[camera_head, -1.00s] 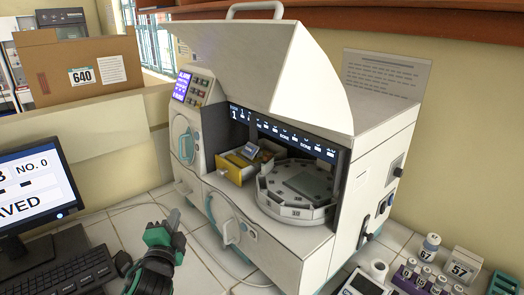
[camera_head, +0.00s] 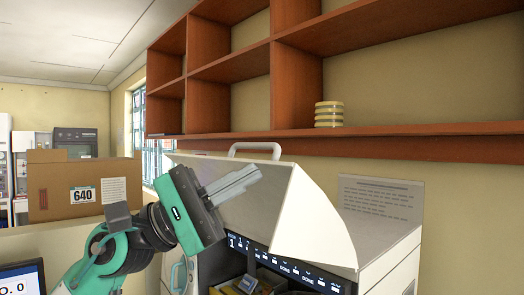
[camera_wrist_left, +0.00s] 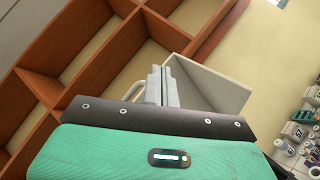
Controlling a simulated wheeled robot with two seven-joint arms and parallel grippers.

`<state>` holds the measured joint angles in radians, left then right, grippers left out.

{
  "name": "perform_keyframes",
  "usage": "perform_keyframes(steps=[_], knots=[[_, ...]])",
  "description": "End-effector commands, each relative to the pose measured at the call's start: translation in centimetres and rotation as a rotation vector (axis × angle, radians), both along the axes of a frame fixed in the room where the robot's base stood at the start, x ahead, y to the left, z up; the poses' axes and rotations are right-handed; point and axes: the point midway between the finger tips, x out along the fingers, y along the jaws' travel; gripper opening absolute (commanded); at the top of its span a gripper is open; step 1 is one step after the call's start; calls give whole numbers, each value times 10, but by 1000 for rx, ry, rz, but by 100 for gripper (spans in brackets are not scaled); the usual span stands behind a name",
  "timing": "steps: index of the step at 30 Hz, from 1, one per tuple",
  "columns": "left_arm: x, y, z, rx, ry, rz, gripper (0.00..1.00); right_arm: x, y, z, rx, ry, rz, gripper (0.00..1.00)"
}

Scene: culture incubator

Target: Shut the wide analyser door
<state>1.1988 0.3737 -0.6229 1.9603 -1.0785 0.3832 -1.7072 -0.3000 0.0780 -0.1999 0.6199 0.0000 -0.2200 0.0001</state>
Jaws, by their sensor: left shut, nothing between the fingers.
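The wide analyser door (camera_head: 300,215) is a white curved hood swung up and open on top of the analyser (camera_head: 385,255). A white loop handle (camera_head: 254,148) stands at its upper edge. Below the door, the dark opening with its lit display strip (camera_head: 285,268) shows. My left gripper (camera_head: 256,172) is shut and empty. In the head view it is raised in front of the door's upper left part, near the handle; I cannot tell whether it touches. The left wrist view shows its closed fingers (camera_wrist_left: 163,75), with the door (camera_wrist_left: 215,85) just beyond and the handle (camera_wrist_left: 133,91) to their left. My right gripper is not in view.
Brown wall shelves (camera_head: 230,60) hang above the analyser, with a stack of round dishes (camera_head: 329,114) on the lowest board. A cardboard box (camera_head: 84,187) labelled 640 stands at the left. A monitor (camera_head: 22,278) shows at the lower left.

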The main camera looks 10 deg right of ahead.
Motion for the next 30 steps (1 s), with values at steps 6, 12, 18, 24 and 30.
perform_keyframes(steps=[6, 12, 18, 24, 30], knots=[[-28, -21, 20, 238, -442, 146, 0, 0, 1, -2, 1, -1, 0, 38], [-34, -28, 33, 436, -782, 267, 0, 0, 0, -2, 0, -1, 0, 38], [-34, -22, 53, 665, -1143, 405, 0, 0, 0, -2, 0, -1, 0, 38], [-32, 0, 84, 929, -1485, 545, 0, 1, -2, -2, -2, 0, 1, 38], [-31, 19, 105, 1093, -1654, 615, 0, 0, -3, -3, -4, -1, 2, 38]])
